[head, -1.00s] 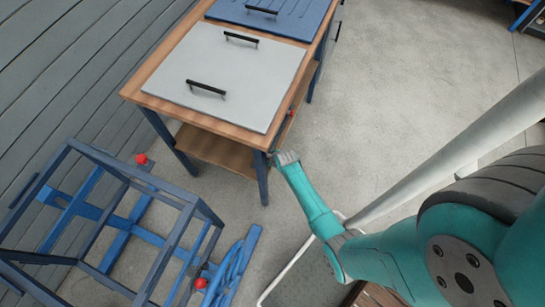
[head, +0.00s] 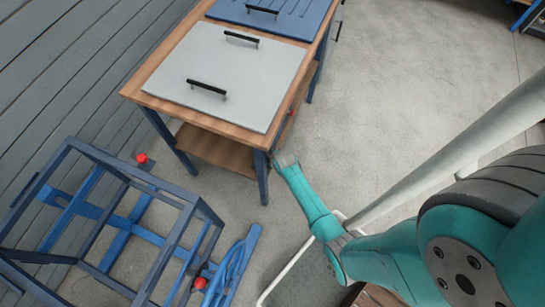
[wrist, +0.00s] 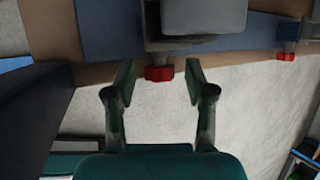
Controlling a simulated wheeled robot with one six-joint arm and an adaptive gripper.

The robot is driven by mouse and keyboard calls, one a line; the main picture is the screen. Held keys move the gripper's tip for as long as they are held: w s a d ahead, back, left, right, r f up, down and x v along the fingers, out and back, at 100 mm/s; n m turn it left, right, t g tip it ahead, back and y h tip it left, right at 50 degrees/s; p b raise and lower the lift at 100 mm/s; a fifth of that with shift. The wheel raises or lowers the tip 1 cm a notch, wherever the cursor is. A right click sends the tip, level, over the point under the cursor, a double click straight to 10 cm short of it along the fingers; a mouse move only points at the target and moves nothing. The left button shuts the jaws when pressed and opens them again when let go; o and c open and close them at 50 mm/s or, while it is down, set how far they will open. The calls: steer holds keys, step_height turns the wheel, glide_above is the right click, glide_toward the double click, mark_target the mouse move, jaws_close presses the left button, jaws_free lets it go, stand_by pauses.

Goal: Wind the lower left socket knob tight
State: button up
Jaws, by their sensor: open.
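My gripper (wrist: 160,80) is open, with one finger on each side of this knob and a gap on both sides. A second red knob (wrist: 286,56) is farther right on the same side. The frames do not settle which of them is the lower left one. In the head view my gripper (head: 285,160) is beside the near bench leg, its fingers mostly hidden.
The wooden bench (head: 133,91) with a light grey panel (head: 222,70) and blue panel (head: 300,20) stands beside my arm. A blue metal frame (head: 185,235) with red knobs (head: 141,158) stands at lower left.

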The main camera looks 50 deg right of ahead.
step_height(320, 180, up, 10)
stand_by(0.6)
